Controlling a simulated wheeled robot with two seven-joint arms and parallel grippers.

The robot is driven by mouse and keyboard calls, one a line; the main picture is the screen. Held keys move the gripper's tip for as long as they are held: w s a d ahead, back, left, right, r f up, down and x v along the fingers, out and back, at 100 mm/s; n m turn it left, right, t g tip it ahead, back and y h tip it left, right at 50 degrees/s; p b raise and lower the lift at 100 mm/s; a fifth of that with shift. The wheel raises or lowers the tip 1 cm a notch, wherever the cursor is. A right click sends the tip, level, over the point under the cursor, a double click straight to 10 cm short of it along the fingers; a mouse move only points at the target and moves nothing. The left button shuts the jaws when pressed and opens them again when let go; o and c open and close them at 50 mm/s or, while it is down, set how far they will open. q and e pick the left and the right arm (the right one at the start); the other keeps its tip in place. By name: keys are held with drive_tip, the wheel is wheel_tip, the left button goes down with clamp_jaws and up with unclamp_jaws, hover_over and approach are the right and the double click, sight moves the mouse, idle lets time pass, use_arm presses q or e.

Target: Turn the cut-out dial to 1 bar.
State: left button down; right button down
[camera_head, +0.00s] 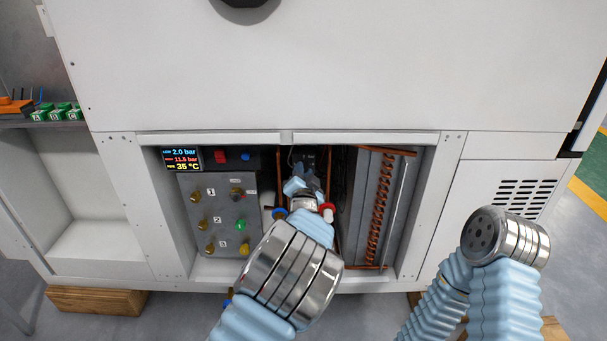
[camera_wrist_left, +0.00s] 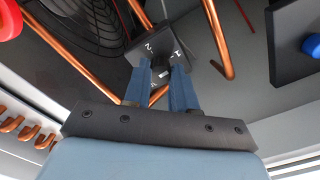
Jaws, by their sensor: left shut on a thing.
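The cut-out dial (camera_wrist_left: 137,55) is a dark square plate with white marks in the left wrist view, including a 2 and a 1. My left gripper (camera_wrist_left: 164,64) is shut on the dial's knob, its two blue fingers on either side. The fingers and the viewing angle hide most of the knob, and I cannot tell which mark it points to. In the head view my left gripper (camera_head: 309,174) reaches into the open bay and the dial's face is not readable. The display (camera_head: 182,159) reads 2.0 bar, 11.5 bar and 35 °C. My right gripper is out of view.
Copper pipes (camera_wrist_left: 103,85) and a fan (camera_wrist_left: 88,25) are close around the dial. Red (camera_head: 327,208) and blue (camera_head: 279,213) knobs flank my left wrist. A panel of brass fittings (camera_head: 212,215) stands left, a copper coil (camera_head: 379,210) right. The bay frame bounds the opening.

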use_arm(q)
drive_tip(key=shift+m, duration=0.3)
drive_tip(key=c, duration=0.9)
unclamp_jaws()
drive_tip(key=s, duration=1.4)
drive_tip(key=shift+b, duration=0.3)
drive_tip(key=shift+w, duration=0.1)
